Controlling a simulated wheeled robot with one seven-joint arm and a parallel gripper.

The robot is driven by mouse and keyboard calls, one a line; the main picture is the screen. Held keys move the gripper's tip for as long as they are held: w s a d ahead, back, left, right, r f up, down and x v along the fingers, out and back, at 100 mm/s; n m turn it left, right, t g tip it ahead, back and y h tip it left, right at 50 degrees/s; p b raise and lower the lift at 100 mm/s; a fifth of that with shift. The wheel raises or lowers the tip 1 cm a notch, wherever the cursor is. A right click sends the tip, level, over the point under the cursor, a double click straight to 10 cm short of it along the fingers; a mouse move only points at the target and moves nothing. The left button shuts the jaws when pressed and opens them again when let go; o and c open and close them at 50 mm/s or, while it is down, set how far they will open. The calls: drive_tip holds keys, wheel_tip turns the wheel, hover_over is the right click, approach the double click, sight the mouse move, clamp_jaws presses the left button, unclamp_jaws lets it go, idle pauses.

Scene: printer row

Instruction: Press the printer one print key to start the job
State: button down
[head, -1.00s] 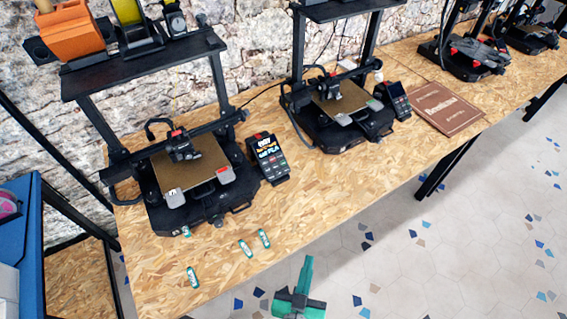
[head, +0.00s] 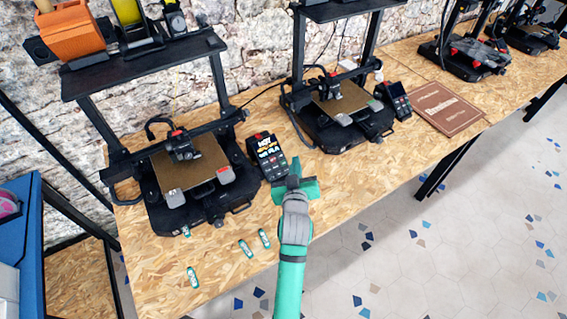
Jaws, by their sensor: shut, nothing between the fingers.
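The nearest printer (head: 190,180) stands at the left of the wooden bench, with a tan print plate. Its black control unit (head: 266,152) sits beside it on the right, with a lit screen. The unit's lower keys are small and partly close to my gripper, so I cannot make out the print key. My gripper (head: 293,178) is shut and empty, just at the lower right of the control unit. I cannot tell whether it touches the unit. My wrist hides the bench edge below it.
Several small teal-and-white items, such as one (head: 245,248), lie on the bench (head: 225,275) in front of the printer. A second printer (head: 340,110) with its own control unit (head: 394,98) stands further right. A brown book (head: 440,108) lies beyond it.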

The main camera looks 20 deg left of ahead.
sight(283, 163)
idle(0.4)
drive_tip(key=shift+w+a+f, duration=0.55)
drive_tip(key=shift+a+f, duration=0.15)
drive_tip(key=shift+f, duration=0.45)
drive_tip(key=shift+w+a+f, duration=0.55)
drive_tip(key=shift+a+f, duration=0.2)
drive_tip(key=shift+f, duration=0.35)
drive_tip(key=shift+w+a+f, duration=0.55)
drive_tip(key=shift+a+f, duration=0.15)
drive_tip(key=shift+f, duration=0.45)
drive_tip(key=shift+w+a+f, duration=0.2)
drive_tip(key=shift+f, duration=0.15)
